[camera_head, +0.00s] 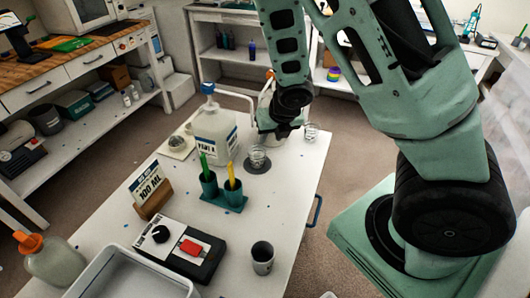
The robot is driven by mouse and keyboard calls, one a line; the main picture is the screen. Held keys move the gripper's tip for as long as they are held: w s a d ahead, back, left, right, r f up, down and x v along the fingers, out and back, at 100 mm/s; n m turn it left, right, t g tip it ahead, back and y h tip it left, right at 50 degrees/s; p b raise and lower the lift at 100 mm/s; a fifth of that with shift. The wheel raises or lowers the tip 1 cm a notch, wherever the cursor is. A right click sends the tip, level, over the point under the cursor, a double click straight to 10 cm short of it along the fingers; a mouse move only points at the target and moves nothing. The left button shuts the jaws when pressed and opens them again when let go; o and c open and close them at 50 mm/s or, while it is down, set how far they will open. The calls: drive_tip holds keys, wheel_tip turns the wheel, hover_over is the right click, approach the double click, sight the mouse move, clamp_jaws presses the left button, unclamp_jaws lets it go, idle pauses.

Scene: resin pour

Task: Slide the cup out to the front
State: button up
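A clear cup (258,155) stands upright on a dark round coaster (257,166) in the middle of the white table. A second clear cup (311,131) stands farther back, near the table's right edge. The view does not settle which cup the task names. My gripper (281,130) is at the far end of the table, just behind the coaster and left of the second clear cup. It is small and dark here, so I cannot tell its finger opening or contact.
A large labelled jug (213,137) stands left of the coaster. A teal holder (225,199) with green and yellow sticks is in front. A 100 ML sign (148,190), a scale with a red item (180,249) and a white tray (130,278) fill the near left.

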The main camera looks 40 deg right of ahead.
sight(264, 151)
drive_tip(key=x, duration=1)
drive_tip(key=shift+f, duration=0.15)
clamp_jaws()
